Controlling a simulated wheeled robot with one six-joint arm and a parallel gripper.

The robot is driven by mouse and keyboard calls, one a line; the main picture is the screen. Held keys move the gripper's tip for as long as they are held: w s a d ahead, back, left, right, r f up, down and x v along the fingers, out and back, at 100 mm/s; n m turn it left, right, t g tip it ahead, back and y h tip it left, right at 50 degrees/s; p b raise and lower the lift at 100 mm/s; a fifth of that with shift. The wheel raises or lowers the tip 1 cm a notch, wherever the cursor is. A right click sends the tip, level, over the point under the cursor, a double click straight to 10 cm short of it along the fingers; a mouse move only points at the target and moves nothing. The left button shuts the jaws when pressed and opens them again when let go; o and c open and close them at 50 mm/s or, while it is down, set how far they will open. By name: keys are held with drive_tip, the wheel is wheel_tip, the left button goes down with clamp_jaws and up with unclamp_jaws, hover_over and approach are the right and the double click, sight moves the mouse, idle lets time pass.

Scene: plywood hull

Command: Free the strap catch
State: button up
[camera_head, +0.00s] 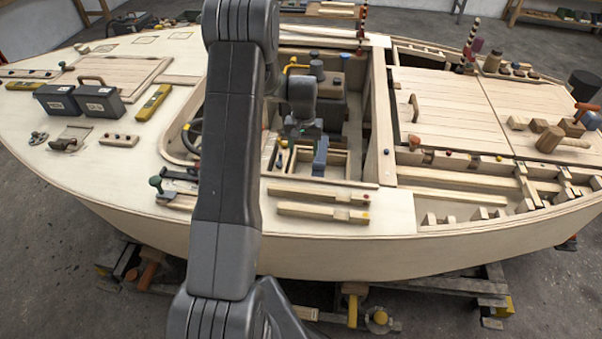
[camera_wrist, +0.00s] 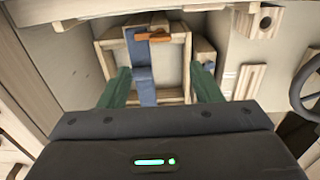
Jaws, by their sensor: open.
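In the wrist view a blue strap (camera_wrist: 147,92) runs over a pale wooden frame (camera_wrist: 177,70) in the hull's open well. An orange-brown piece (camera_wrist: 155,36), which looks like the catch, lies across the strap near its far end. The strap also shows in the head view (camera_head: 320,157), where I cannot make out the catch. My gripper (camera_wrist: 163,84) is open, its two green fingers apart, one on each side of the strap's line. Nothing is between them that I can see gripped. In the head view my gripper (camera_head: 303,130) is over the well, partly hidden by its own wrist.
A steering wheel (camera_wrist: 305,85) is at the right in the wrist view. The well's wooden walls (camera_head: 380,120) stand close around my gripper. Two wooden strips (camera_head: 320,193) lie on the near deck. Black boxes (camera_head: 100,103) sit on the left deck.

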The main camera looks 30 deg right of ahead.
wheel_tip(320, 180, down, 13)
drive_tip(key=shift+r+p, duration=0.2)
drive_tip(key=shift+p, duration=0.7)
drive_tip(key=shift+c, duration=0.2)
drive_tip(key=c, duration=0.9)
